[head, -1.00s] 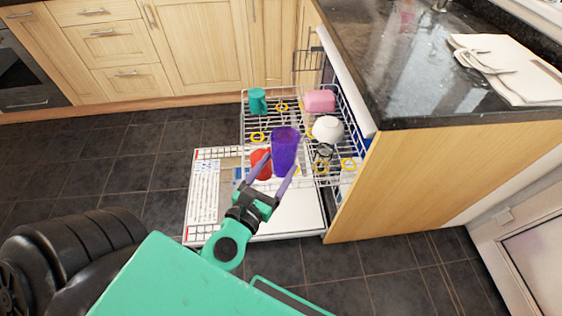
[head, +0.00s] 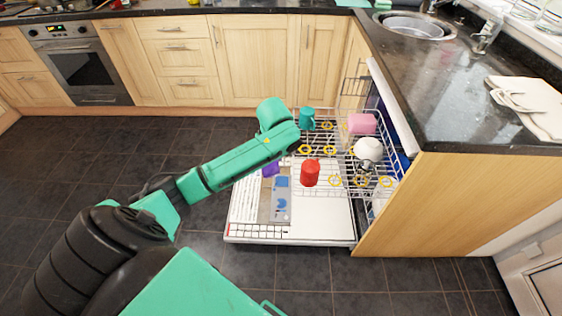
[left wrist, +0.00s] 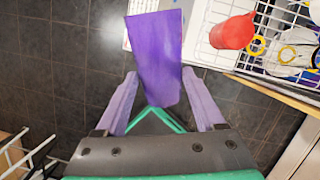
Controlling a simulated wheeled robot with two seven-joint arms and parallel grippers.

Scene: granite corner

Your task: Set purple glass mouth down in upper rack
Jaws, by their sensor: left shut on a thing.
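The purple glass (left wrist: 156,60) is held between the fingers of my left gripper (left wrist: 163,108) in the left wrist view. Its wider end points away from the palm; I cannot tell which end is the mouth. In the head view only a small part of the glass (head: 270,170) shows below my left forearm, and the gripper is hidden there. The glass is left of the red cup (head: 310,173). The white wire upper rack (head: 345,172) is pulled out, with several yellow rings on it. My right gripper is out of view.
The rack holds a teal mug (head: 307,119), a pink box (head: 361,124) and a white bowl (head: 369,148). The dishwasher door (head: 330,218) lies open below. The granite counter (head: 440,115) and its wooden side panel stand to the right. Dark floor is clear at left.

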